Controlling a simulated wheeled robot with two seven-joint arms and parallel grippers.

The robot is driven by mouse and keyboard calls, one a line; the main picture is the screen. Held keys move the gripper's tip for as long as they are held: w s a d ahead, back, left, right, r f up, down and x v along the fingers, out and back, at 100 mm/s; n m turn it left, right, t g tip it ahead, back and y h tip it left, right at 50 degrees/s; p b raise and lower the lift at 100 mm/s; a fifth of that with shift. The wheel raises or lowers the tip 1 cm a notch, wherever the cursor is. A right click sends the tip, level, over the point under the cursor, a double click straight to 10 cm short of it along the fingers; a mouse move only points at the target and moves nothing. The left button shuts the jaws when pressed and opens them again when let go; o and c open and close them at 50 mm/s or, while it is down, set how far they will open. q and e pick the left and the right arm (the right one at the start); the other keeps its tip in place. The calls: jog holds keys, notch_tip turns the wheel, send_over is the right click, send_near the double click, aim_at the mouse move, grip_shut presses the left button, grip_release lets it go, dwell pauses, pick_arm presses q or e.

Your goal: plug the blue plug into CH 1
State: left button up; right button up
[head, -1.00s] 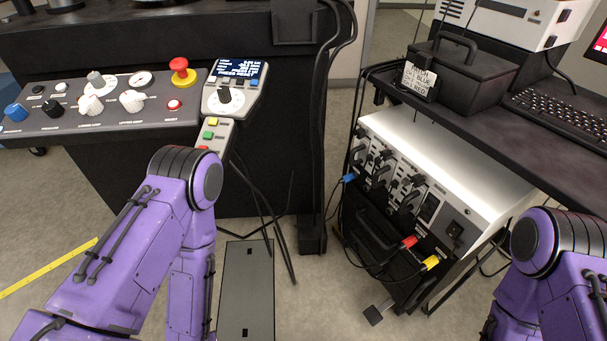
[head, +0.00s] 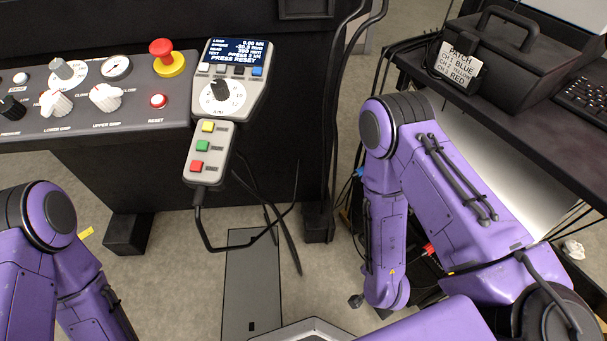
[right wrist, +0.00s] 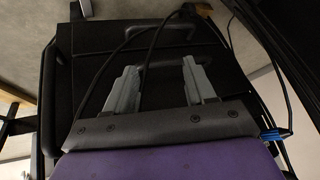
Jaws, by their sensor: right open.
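The blue plug (head: 358,173) shows as a small blue spot just left of my right arm in the head view. A small blue piece (right wrist: 271,135) at the right of the right wrist view looks like the same plug, to the side of my right gripper. My right gripper (right wrist: 160,68) is open, with a black handle or bar and a cable beyond its fingers; I see nothing held. The white-topped unit (head: 485,160) is mostly behind my right arm, and its sockets, CH 1 among them, are hidden. My left gripper is out of view.
The red plug (head: 430,249) peeks out beside my right arm. A patch card (head: 461,66) leans against a black case (head: 510,55) on the shelf above. The control panel (head: 100,125) and grey pendant (head: 208,155) are at left. Black cables hang between.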

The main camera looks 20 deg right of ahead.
jog(key=w+a+r+m+t+h, duration=0.1)
jog(key=w+r+m+t+h, duration=0.1)
jog(key=w+m, duration=0.45)
jog(key=w+a+r+m+t+h, duration=0.1)
jog(key=w+r+m, duration=0.2)
jog(key=w+m, duration=0.35)
jog(key=m+g+h, duration=0.4)
jog(key=m+h, duration=0.2)
jog(key=m, duration=2.3)
send_near(357, 173)
jog(key=x, duration=0.8)
jog(key=shift+f, duration=0.15)
grip_shut()
